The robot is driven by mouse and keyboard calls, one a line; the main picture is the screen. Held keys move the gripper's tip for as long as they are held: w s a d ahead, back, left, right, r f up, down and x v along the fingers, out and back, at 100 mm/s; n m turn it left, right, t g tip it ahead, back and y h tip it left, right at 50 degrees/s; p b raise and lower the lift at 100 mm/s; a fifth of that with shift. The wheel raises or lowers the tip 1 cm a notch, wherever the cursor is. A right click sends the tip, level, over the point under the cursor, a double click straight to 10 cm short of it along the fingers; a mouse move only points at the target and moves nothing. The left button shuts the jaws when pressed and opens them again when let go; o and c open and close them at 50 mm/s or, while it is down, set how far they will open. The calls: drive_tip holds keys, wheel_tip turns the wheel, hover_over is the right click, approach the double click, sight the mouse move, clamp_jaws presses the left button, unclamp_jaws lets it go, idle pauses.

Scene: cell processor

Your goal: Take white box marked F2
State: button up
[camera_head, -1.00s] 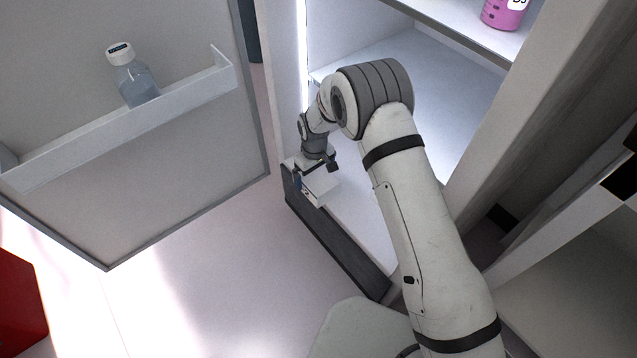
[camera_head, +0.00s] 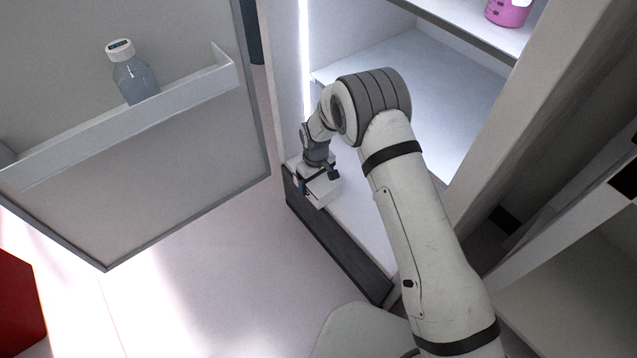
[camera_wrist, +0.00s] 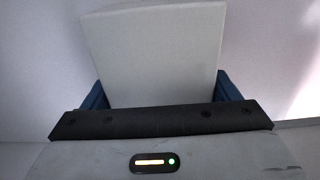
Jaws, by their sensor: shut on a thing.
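A white box (camera_head: 322,190) is at the bottom of the open fridge, near its front left corner. Its plain pale face also fills the upper middle of the wrist view (camera_wrist: 155,55). No F2 mark can be read on it from here. My gripper (camera_head: 309,184) comes down over the box and is shut on it. In the wrist view its blue fingers (camera_wrist: 228,88) show on both sides of the box. I cannot tell whether the box touches the fridge floor.
The fridge door (camera_head: 190,180) stands open at the left, with a clear bottle (camera_head: 135,80) in its door shelf (camera_head: 130,122). A shelf (camera_head: 420,85) is above my gripper, and a pink container (camera_head: 507,12) stands higher up. A red object (camera_head: 18,305) is at the lower left.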

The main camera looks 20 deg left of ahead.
drive_tip(key=shift+r, duration=0.1)
wheel_tip(320, 180, up, 10)
drive_tip(key=p, duration=0.3)
drive_tip(key=o, duration=0.4)
drive_tip(key=c, duration=0.7)
drive_tip(key=shift+s, duration=0.15)
drive_tip(key=shift+c, duration=0.3)
